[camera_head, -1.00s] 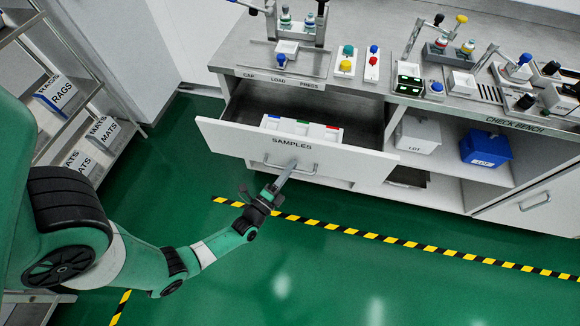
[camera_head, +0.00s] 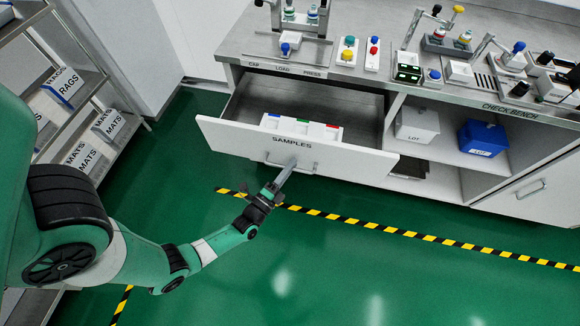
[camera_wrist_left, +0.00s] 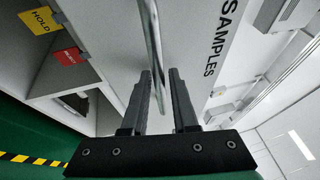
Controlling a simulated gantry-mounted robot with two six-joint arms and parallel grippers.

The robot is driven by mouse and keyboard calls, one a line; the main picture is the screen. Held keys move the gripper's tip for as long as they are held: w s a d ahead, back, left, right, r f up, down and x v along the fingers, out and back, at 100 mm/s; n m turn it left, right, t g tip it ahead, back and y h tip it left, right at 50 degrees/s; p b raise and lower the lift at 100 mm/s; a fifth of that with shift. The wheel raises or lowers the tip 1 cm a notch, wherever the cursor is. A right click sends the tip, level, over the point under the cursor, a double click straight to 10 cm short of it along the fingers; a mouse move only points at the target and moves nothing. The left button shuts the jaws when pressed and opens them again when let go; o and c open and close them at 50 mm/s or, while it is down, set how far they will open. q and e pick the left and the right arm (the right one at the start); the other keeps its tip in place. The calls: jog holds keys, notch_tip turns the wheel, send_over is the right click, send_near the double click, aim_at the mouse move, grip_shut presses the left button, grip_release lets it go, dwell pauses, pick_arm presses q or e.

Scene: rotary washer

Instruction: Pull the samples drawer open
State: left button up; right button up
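The samples drawer (camera_head: 225,136) is pulled part way out of the bench, and its inside is visible from above. A white rack (camera_head: 310,133) with blue, green and red marks sits in it. The drawer's bar handle (camera_head: 308,169) is on the front below the word SAMPLES. My left gripper (camera_head: 290,165) is at this handle. In the left wrist view the handle (camera_wrist_left: 152,35) runs down between the two fingers (camera_wrist_left: 160,82), which are close around it. My right gripper is not in view.
The check bench (camera_head: 440,93) carries several fixtures and buttons. A white bin (camera_head: 416,125) and a blue bin (camera_head: 483,138) stand on its shelf at right. A rack of boxes (camera_head: 60,90) stands at left. The green floor before the drawer is clear, crossed by striped tape (camera_head: 400,236).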

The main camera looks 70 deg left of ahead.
pick_arm(q)
jog(key=shift+d, duration=0.1)
jog(key=p+v, duration=0.1)
jog(key=v, duration=1)
jog(key=shift+s+p, duration=0.3)
jog(key=shift+p, duration=0.1)
